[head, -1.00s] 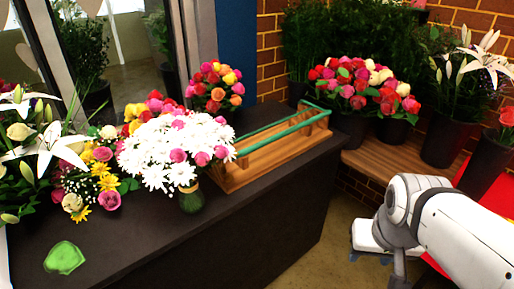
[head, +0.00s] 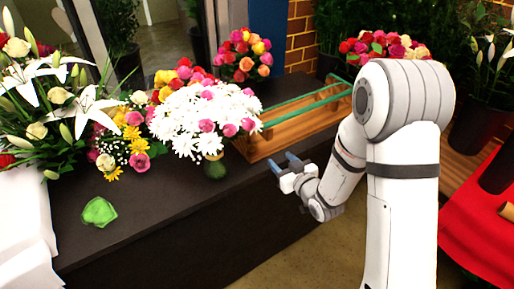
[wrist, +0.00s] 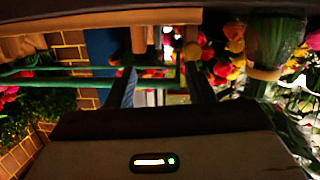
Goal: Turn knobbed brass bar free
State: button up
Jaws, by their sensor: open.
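A wooden tray-like rack (head: 290,137) with green rails (head: 310,103) along its top stands at the right end of the dark counter. My gripper (head: 282,160) is open and empty, with blue fingers just in front of the rack's near side. In the wrist view, which looks upside down, the open fingers (wrist: 160,68) point at the rack's wood and green rails (wrist: 70,82). The rest of the bar cannot be made out.
A white daisy bouquet (head: 205,115) in a green vase (head: 214,167) stands close left of the rack. A green crumpled piece (head: 99,212) lies on the counter (head: 160,215). More flowers stand behind. A red cloth (head: 470,225) is at the right.

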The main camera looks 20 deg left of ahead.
aim_at(254, 150)
jog(key=w+a+y, duration=0.1)
jog(key=a, duration=0.2)
jog(key=a+y+p, duration=0.1)
jog(key=a, duration=0.2)
jog(key=w+a+p, duration=0.1)
jog(key=a, duration=0.2)
jog(key=shift+w+f+n+y, duration=0.35)
jog(key=shift+f+n+y, duration=0.05)
grip_shut()
